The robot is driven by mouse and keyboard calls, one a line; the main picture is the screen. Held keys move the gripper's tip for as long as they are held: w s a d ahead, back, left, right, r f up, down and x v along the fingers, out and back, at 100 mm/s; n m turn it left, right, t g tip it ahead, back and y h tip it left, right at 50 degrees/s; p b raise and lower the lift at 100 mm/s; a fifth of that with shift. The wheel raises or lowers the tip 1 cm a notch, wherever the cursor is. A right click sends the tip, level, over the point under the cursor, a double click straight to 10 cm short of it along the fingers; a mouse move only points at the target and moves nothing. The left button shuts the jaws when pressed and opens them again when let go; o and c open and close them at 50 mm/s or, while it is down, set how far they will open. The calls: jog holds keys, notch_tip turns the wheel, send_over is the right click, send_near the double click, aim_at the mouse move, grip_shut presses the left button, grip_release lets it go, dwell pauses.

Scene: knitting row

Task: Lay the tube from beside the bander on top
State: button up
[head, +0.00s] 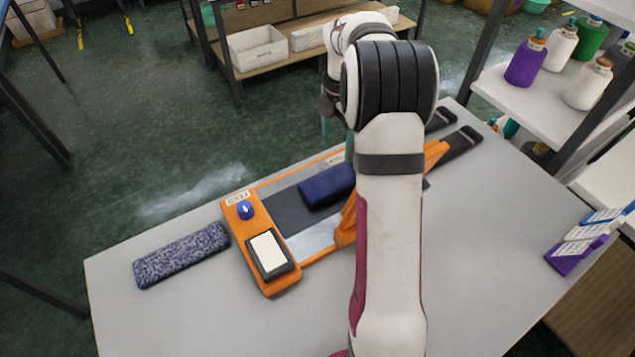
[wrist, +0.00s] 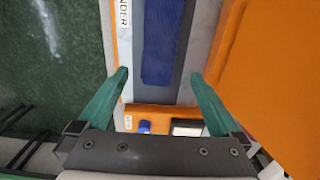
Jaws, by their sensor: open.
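The orange bander (head: 237,230) lies on the grey table, with a dark belt, a blue knob and a pale screen. A dark blue tube (head: 327,186) rests on the bander's belt, partly hidden by my arm. A speckled grey-purple tube (head: 180,255) lies on the table beside the bander, at its left. My gripper (head: 338,142) is open and empty above the bander's far side. In the wrist view my gripper's green fingers (wrist: 160,73) stand apart, with the blue tube (wrist: 160,42) below and between them. The speckled tube is outside the wrist view.
A shelf with several bottles (head: 526,60) stands at the right. Purple and blue boxes (head: 578,247) sit at the table's right edge. A rack with a white bin (head: 257,48) stands behind.

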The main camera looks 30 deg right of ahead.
jog(key=s+a+r+m+y, duration=0.1)
jog(key=s+a+r+m, duration=0.4)
jog(key=a, duration=0.4)
jog(key=s+a+r+m, duration=0.3)
jog(key=s+a+m, duration=0.4)
jog(key=s+a, duration=0.15)
jog(key=s+a+f+m, duration=0.1)
jog(key=s+a+m, duration=0.3)
jog(key=s, duration=0.3)
jog(key=s+a+f+m, duration=0.2)
jog(key=s+a+m, duration=0.2)
jog(key=s+m, duration=0.3)
jog(key=shift+s+m+y, duration=0.3)
jog(key=shift+s+y, duration=0.05)
jog(key=shift+y, duration=0.05)
